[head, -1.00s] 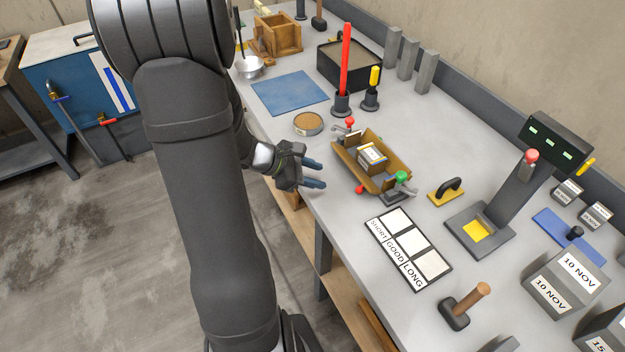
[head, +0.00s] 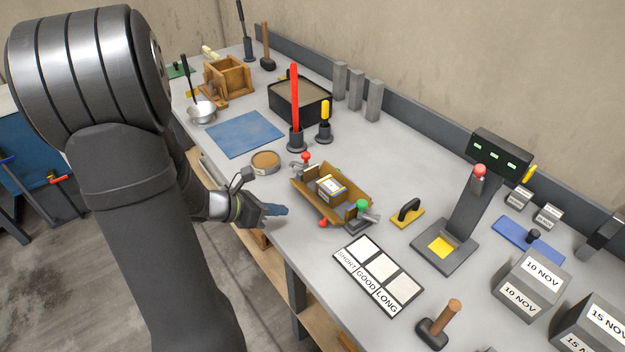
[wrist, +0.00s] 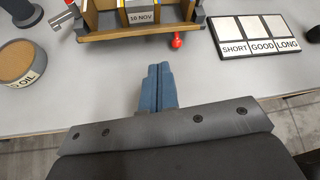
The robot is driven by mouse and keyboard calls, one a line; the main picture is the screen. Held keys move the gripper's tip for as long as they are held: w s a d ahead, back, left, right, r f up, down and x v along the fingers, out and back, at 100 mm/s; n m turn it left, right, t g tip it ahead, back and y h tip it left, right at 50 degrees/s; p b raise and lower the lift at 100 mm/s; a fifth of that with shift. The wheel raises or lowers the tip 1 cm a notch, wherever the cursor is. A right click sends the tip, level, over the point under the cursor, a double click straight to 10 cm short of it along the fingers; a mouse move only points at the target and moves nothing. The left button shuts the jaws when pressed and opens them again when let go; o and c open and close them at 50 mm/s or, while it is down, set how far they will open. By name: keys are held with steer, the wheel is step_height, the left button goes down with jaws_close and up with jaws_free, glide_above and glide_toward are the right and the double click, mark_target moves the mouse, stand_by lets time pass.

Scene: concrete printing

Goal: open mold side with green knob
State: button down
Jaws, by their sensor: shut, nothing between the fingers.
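The wooden mold (head: 349,205) stands on the bench with a block labelled 10 NOV (head: 330,188) inside; the block also shows in the wrist view (wrist: 143,14). The green knob (head: 362,206) is on a clamp at the mold's right end. A red knob (head: 305,158) is at its far left end, and another red knob (head: 323,223) is low on its near side, also in the wrist view (wrist: 177,40). My gripper (head: 286,210) is shut and empty, left of the mold and apart from it. In the wrist view its blue fingertips (wrist: 158,68) point at the mold's near side. The green knob is outside the wrist view.
An oil tin (head: 265,162) stands left of the mold. The SHORT/GOOD/LONG board (head: 376,277) lies in front of it. A yellow-based handle tool (head: 407,213) and a press stand (head: 445,246) are to the right. A red-handled tool (head: 295,110) stands behind.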

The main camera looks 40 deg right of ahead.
steer(key=w+d+r+n+t, duration=0.1)
steer(key=w+d+r+n, duration=0.2)
steer(key=n, duration=0.5)
steer(key=w+d+r+n+t, duration=0.1)
steer(key=w+d+n, duration=0.35)
steer(key=n, duration=0.45)
glide_toward(332, 168)
steer(key=x, duration=0.4)
steer(key=f+x, duration=0.1)
steer(key=x, duration=0.2)
steer(key=shift+a+r, duration=0.1)
steer(key=shift+a, duration=0.25)
steer(key=shift+d+r, duration=0.15)
steer(key=shift+d, duration=0.65)
steer(key=shift+d+y, duration=0.2)
steer(key=shift+y, duration=0.5)
steer(key=a+r, duration=0.7)
steer(key=r, duration=0.4)
steer(key=shift+a+r, duration=0.3)
steer(key=shift+a, duration=0.1)
